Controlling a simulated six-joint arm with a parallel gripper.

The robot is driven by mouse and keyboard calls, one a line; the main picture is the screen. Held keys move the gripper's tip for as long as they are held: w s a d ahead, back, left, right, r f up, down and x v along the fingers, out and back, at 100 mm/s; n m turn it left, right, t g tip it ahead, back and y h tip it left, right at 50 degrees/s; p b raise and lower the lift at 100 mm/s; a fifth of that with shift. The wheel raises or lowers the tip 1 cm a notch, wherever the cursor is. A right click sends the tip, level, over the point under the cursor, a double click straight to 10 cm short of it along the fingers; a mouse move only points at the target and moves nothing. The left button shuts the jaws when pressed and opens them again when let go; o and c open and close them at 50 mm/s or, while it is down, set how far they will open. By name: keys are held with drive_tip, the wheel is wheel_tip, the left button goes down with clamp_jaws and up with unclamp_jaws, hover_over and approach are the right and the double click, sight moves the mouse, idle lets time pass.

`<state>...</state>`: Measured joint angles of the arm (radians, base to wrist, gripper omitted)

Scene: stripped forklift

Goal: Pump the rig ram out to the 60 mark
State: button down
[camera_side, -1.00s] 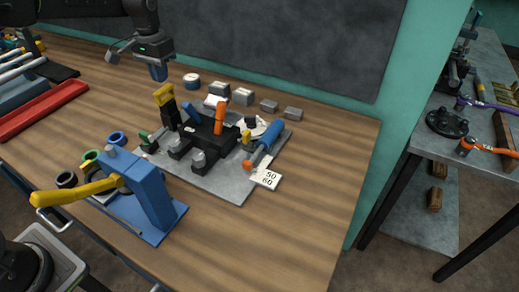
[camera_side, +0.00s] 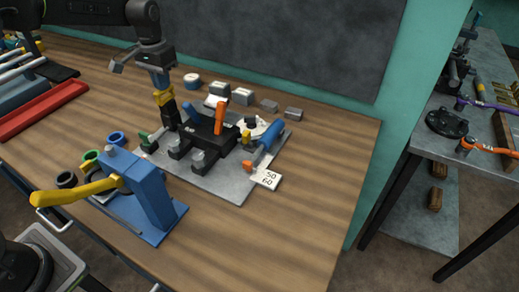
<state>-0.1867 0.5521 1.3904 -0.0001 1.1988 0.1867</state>
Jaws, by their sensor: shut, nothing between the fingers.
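The rig is a grey plate (camera_side: 222,187) on the wooden bench, with a black block (camera_side: 205,138) on it. A black lever with a yellow top (camera_side: 163,98) stands at the block's left end. An orange lever (camera_side: 220,118) stands upright on the block. A blue cylinder (camera_side: 268,141), seemingly the ram, lies at the right with an orange tip (camera_side: 247,164). The tip is near a white card (camera_side: 267,179) reading 50 and 60; its exact reading is unclear. My gripper (camera_side: 161,87) is shut and empty, pointing down at the yellow top; whether they touch is unclear.
A blue press-like stand with a yellow handle (camera_side: 78,190) is at the front left, beside small coloured rings. Grey blocks (camera_side: 242,97) sit behind the rig. A red tray (camera_side: 38,112) lies at the left. The bench right of the rig is clear.

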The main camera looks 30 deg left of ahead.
drive_tip(key=shift+f, duration=0.75)
drive_tip(key=shift+r, duration=1.85)
drive_tip(key=shift+r, duration=0.15)
drive_tip(key=shift+r, duration=2.4)
drive_tip(key=shift+s, duration=0.1)
drive_tip(key=s+d+r+t, duration=0.2)
drive_tip(key=s+d+r, duration=0.25)
drive_tip(key=s, duration=0.35)
drive_tip(key=s+d+f+t, duration=0.1)
drive_tip(key=s+d+f, duration=0.1)
drive_tip(key=s, duration=0.8)
drive_tip(key=s+d+f+t, duration=0.2)
drive_tip(key=s+d, duration=0.1)
drive_tip(key=s, duration=0.8)
drive_tip(key=shift+s+t, duration=0.3)
